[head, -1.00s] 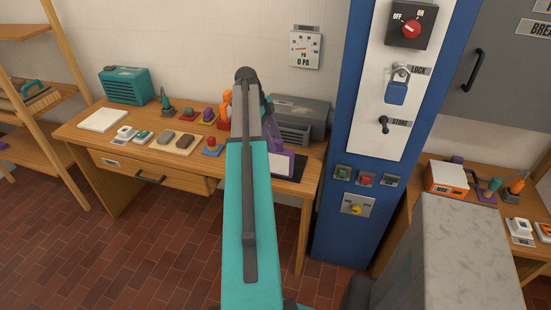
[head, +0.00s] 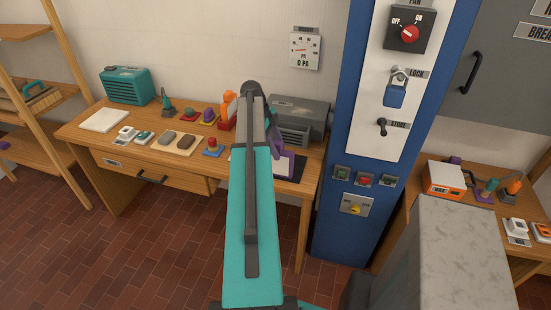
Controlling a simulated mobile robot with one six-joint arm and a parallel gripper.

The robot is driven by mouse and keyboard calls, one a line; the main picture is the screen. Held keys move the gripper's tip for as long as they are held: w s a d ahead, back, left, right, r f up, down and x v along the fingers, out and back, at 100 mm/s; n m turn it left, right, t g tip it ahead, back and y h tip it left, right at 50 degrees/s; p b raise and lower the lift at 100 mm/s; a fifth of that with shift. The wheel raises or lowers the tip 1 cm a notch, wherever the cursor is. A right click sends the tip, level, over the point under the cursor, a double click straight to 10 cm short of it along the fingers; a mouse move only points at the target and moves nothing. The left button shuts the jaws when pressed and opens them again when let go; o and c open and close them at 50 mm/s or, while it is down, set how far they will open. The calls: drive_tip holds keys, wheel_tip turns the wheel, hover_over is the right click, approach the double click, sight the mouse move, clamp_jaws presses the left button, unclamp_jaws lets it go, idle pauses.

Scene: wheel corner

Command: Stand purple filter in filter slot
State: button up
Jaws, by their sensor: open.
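A purple-framed piece with a pale panel (head: 287,165), which looks like the purple filter, is at the front right of the wooden bench, beside a dark pad. My teal arm covers its left part. A grey machine with a vented front (head: 296,131) stands behind it at the back of the bench. I cannot make out a filter slot. My gripper is hidden behind my own arm; only a small dark and purplish bit shows at the arm's right edge, and I cannot tell what it is.
The bench (head: 85,131) also holds a teal radio-like box (head: 126,86), a white plate (head: 104,120) and several small coloured parts. A blue column (head: 335,215) with switches, padlock and buttons stands right of the bench. A gauge (head: 305,50) hangs above. The tiled floor in front is clear.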

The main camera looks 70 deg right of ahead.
drive_tip(key=shift+x, duration=0.8)
clamp_jaws()
